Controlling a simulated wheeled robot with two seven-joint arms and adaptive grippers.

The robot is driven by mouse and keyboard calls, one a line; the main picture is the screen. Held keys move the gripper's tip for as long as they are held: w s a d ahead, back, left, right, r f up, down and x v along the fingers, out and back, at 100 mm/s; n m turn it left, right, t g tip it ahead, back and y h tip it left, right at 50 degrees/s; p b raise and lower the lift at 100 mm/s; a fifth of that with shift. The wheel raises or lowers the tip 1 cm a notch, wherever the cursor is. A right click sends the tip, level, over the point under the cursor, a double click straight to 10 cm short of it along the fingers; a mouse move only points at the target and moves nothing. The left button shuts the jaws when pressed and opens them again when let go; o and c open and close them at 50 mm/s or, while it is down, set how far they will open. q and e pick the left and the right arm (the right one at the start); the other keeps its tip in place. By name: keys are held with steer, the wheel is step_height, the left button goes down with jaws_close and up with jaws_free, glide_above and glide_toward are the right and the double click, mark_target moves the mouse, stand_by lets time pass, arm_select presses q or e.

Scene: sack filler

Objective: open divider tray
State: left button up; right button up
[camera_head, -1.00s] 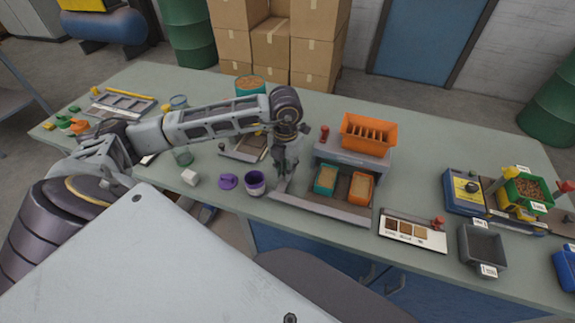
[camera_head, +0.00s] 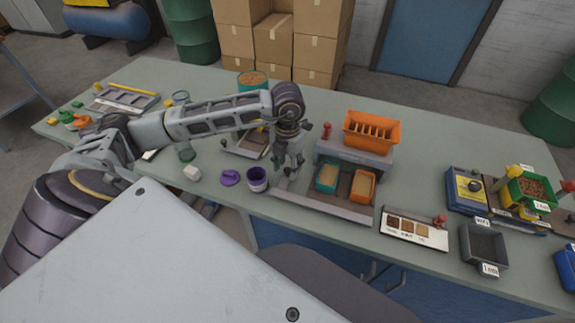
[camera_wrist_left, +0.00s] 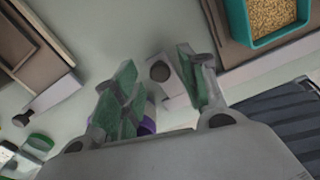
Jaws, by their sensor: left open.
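No label marks the divider tray. An orange slotted divider box (camera_head: 371,131) sits on top of a grey stand (camera_head: 351,155). Below it, a teal bin (camera_head: 327,178) and an orange bin (camera_head: 362,186) stand side by side on a flat base; the teal bin also shows in the left wrist view (camera_wrist_left: 235,28). My left gripper (camera_head: 287,172) is left of the teal bin, fingers pointing down. In the left wrist view its open fingers (camera_wrist_left: 160,86) stand either side of a dark round knob (camera_wrist_left: 160,71) on a pale plate. Contact cannot be told.
A purple cup (camera_head: 257,181) and purple lid (camera_head: 230,178) are left of the gripper. A sample card (camera_head: 414,231), grey bin (camera_head: 484,243) and green bin (camera_head: 530,188) stand to the right.

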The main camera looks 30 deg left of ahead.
arm_select(q)
step_height(320, 180, up, 12)
stand_by(0.7)
stand_by(0.6)
